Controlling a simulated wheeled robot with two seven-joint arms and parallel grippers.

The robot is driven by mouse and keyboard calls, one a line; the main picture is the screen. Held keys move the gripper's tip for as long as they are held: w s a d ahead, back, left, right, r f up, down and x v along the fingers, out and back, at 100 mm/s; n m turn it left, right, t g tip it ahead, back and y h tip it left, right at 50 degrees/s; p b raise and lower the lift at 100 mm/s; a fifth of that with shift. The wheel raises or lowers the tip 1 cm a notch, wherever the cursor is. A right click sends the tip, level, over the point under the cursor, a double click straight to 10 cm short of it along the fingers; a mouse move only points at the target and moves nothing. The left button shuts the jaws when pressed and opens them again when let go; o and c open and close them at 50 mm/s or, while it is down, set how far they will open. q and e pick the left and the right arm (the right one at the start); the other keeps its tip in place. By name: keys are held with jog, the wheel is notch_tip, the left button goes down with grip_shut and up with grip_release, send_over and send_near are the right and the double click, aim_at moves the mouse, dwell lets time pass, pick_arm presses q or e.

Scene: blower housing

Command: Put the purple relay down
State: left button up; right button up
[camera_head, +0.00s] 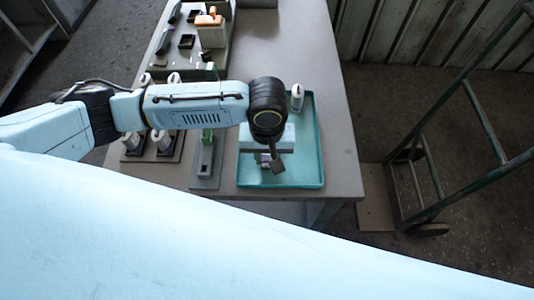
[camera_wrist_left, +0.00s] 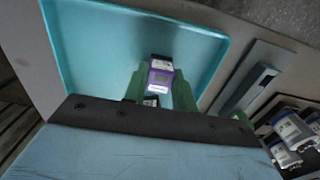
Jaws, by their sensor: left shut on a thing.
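The purple relay (camera_wrist_left: 160,78) shows in the left wrist view between the two green fingers of my left gripper (camera_wrist_left: 160,90), which is shut on it. In the head view my left gripper (camera_head: 268,162) hangs over the front part of the teal tray (camera_head: 313,150), and the arm and wrist hide most of the relay. The tray's bare floor also fills the upper part of the left wrist view (camera_wrist_left: 100,45). I cannot tell whether the relay touches the tray floor. My right gripper is not in view.
A white relay (camera_head: 297,97) stands at the tray's back right. Left of the tray is a narrow grey fixture (camera_head: 206,165), with more white-topped relays (camera_head: 162,141) beyond it. A board with dark parts and an orange-topped block (camera_head: 211,32) lies farther back. A hand truck (camera_head: 420,190) stands right of the table.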

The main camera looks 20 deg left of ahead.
aim_at(267, 158)
pick_arm(q)
jog(key=shift+f, duration=0.1)
jog(key=o, duration=0.8)
notch_tip(267, 158, up, 12)
jog(key=p, duration=0.1)
dwell(0.5)
